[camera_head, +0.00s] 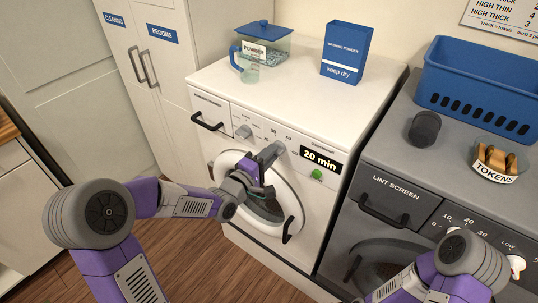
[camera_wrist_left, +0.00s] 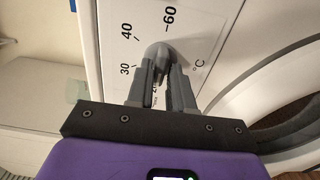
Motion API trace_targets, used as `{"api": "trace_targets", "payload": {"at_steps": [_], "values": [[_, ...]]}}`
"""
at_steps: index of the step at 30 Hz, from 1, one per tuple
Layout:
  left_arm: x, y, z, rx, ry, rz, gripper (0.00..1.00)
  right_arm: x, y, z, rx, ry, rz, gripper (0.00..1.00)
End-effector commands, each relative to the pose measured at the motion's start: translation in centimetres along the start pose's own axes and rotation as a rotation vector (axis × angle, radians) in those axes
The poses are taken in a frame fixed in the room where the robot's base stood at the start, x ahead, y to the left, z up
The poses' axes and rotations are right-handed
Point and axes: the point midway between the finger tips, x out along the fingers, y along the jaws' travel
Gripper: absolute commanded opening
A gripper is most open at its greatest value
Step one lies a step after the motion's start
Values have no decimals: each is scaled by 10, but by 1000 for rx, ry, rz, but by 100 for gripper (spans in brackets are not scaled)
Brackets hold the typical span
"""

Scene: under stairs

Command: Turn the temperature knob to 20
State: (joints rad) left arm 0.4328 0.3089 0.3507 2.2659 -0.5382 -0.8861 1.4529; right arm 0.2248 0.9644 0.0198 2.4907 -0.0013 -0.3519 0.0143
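The white washing machine (camera_head: 225,155) has a control panel with 30, 40 and 60 printed on it. My left gripper (camera_head: 267,155) is at this panel. In the left wrist view my left gripper (camera_wrist_left: 160,80) has its two fingers on either side of the grey temperature knob (camera_wrist_left: 157,52), seemingly closed against it. The 30, 40, 60 and °C marks show around the knob. Another label is partly hidden behind the fingers. I cannot tell exactly where the knob points. My right arm is at the lower right; its gripper is not in view.
Another grey knob (camera_head: 243,131) is on the panel's left. A display (camera_head: 319,160) reads 20 min, above a green button (camera_head: 317,175). A powder box (camera_head: 346,52) and container (camera_head: 264,45) stand on the washer. A grey dryer (camera_head: 385,175) with a blue basket (camera_head: 480,85) stands right.

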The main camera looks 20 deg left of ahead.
Motion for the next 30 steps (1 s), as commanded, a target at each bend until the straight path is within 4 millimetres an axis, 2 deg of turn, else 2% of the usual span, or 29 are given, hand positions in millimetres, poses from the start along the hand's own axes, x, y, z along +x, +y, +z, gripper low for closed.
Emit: {"api": "trace_targets", "payload": {"at_steps": [1,3,13,24,30], "values": [[0,0,0,0,0,0,30,0,0,0,0,0,0,99],[0,0,0,1,0,0,38,0,0,0,0,0,0,99],[-4,1,-1,3,3,0,38,-1,0,0,0,0,0,99],[-61,1,-1,3,3,-2,38,-10,-4,0,0,0,0,99],[-75,0,-1,2,2,-1,38,-12,-4,0,0,0,0,99]]}}
